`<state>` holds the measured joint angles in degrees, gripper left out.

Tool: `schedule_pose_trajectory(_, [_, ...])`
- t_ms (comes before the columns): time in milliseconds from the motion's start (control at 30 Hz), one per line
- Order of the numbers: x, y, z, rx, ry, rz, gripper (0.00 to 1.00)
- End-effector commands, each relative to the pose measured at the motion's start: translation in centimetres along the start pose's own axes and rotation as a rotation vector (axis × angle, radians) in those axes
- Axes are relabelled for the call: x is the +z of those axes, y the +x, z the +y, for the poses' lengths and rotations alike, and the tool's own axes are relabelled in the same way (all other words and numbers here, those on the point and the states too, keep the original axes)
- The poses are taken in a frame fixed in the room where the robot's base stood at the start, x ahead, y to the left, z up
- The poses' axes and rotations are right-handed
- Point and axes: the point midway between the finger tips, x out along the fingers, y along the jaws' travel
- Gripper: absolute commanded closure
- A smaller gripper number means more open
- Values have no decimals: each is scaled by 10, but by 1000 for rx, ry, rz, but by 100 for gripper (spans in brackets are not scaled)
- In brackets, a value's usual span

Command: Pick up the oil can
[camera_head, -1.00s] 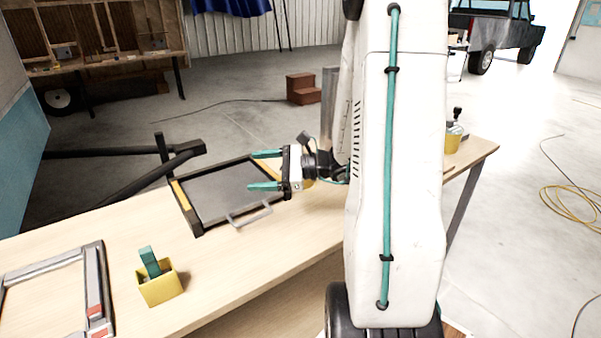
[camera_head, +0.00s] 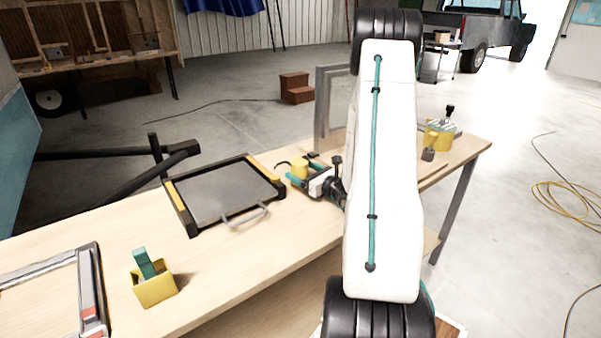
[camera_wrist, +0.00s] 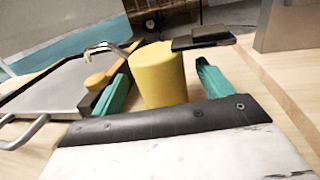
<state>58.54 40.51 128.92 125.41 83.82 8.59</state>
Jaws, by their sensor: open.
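A yellow oil can (camera_wrist: 158,76) stands on the wooden table between the two teal fingers of my gripper (camera_wrist: 160,88) in the wrist view. A thin curved spout reaches out to its left and a dark flat piece shows at its upper right. In the head view the can (camera_head: 299,169) is small, just beyond my gripper (camera_head: 293,177), right of the grey tray. My gripper is open, with a gap visible between the can and the right finger. My arm hides part of the table behind it.
A grey tray (camera_head: 222,194) with a handle lies left of my gripper. A yellow box (camera_head: 155,289) with a teal item stands at the front left. A grey frame (camera_head: 322,108) stands at the back edge. Another yellow container (camera_head: 438,136) is at the right end.

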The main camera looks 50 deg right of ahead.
Motion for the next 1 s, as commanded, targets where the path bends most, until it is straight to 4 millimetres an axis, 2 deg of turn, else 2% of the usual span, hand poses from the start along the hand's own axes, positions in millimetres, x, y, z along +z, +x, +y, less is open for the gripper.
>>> schedule_pose_trajectory(133, [0, 13, 0, 1, 1, 0, 21])
schedule_pose_trajectory(367, [0, 14, 0, 0, 1, 0, 21])
schedule_pose_trajectory(467, [0, 14, 0, 0, 1, 0, 46])
schedule_pose_trajectory(500, [0, 14, 0, 0, 1, 0, 57])
schedule_pose_trajectory(567, [0, 14, 0, 0, 0, 0, 72])
schedule_pose_trajectory(633, [0, 14, 0, 0, 0, 0, 72])
schedule_pose_trajectory(667, [0, 14, 0, 0, 0, 0, 76])
schedule_pose_trajectory(1000, [5, 14, 0, 0, -1, -1, 76])
